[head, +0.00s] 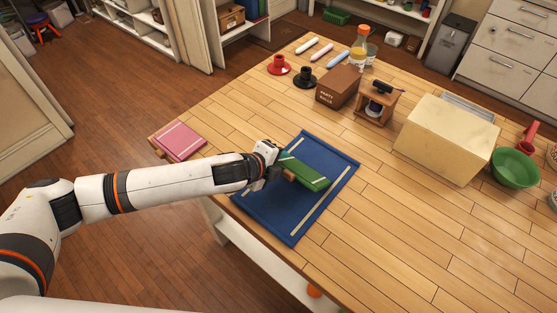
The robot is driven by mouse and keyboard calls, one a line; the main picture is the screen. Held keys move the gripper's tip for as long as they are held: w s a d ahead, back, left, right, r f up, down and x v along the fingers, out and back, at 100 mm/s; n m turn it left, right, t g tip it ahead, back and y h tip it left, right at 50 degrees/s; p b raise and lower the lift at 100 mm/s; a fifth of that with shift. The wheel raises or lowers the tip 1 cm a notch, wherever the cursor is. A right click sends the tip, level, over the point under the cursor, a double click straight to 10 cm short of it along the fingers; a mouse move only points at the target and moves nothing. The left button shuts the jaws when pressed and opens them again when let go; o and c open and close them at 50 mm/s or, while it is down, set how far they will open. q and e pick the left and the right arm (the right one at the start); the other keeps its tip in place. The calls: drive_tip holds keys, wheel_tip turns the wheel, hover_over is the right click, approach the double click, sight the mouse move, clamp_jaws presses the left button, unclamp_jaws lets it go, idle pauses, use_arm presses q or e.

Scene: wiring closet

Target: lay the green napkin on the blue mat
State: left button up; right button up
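The green napkin (307,173) is a flat folded rectangle with a pale stripe, over the middle of the blue mat (316,149). The mat lies flat near the table's left edge and has pale stripes near two ends. My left gripper (279,168) is above the mat, at the napkin's left end, and appears shut on it. A small tan piece shows under that end of the napkin. The fingertips are partly hidden, and I cannot tell whether the napkin touches the mat. My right gripper is not in view.
A pink napkin (179,141) lies at the table's left edge. A brown box (338,87), a small wooden stand (377,104), a large cream box (446,137) and a green bowl (515,168) stand farther back and right. The wooden table (420,225) is clear right of the mat.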

use_arm(q)
drive_tip(key=shift+p+v, duration=2.9)
drive_tip(key=shift+v, duration=0.15)
drive_tip(key=shift+r, duration=0.1)
wheel_tip(320, 180, up, 5)
drive_tip(key=p, duration=0.4)
